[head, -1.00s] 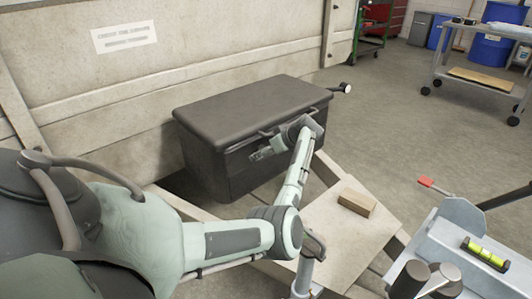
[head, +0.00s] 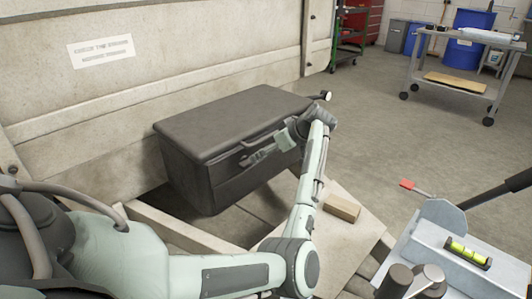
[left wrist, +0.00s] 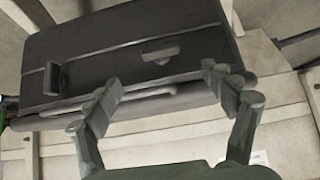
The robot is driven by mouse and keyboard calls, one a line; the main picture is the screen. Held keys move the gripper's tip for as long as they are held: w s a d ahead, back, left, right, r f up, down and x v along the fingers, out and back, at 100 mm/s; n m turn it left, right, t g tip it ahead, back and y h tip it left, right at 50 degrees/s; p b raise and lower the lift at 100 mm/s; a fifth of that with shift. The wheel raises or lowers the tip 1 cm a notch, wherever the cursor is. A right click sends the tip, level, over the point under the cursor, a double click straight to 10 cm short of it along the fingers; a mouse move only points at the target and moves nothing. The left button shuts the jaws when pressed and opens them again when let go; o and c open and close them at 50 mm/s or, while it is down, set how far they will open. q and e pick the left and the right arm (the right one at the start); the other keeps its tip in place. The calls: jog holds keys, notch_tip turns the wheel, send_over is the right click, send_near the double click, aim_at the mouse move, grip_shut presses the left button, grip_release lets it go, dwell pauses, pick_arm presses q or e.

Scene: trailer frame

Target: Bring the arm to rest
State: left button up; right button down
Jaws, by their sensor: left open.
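My left gripper (head: 262,155) is in front of the front face of a dark grey lidded box (head: 235,115), near its upper right part. My left arm reaches in from the lower left and bends at the elbow. In the left wrist view the two fingers of the left gripper (left wrist: 163,80) are spread apart with nothing between them. The box also shows there upside down (left wrist: 130,55), with its latches and a handle bar beyond the fingertips. I cannot tell whether a finger touches the box. The lid is shut. My right gripper is not in view.
The box stands against a pale trailer wall (head: 200,40). A small wooden block (head: 342,208) lies on a pale board (head: 350,235). A yellow-green spirit level (head: 468,252) sits on a metal part at the lower right. A cart (head: 460,80) stands behind, with open floor before it.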

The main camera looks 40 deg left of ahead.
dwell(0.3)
pick_arm(q)
jog(key=s+d+f+m+t+h+p, duration=0.2)
jog(key=s+d+f+m+p, duration=0.15)
jog(key=s+f+m, duration=0.85)
jog(key=s+d+f+m+h+p, duration=0.1)
jog(key=s+d+f+m+h, duration=0.1)
jog(key=s+d, duration=0.6)
jog(key=s+d+f+m+h+p, duration=0.1)
jog(key=s+d+f+m+h, duration=0.2)
jog(key=s+d, duration=0.5)
jog(key=s+f+m, duration=0.1)
jog(key=s+f, duration=0.1)
jog(key=s, duration=0.1)
jog(key=shift+s+f+m+t, duration=0.3)
jog(key=shift+f, duration=0.1)
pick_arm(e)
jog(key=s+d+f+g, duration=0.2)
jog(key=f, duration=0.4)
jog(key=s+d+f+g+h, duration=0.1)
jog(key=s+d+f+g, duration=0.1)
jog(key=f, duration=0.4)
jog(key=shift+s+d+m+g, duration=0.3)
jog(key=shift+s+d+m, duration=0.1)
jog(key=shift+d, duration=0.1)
pick_arm(q)
jog(key=shift+d, duration=0.1)
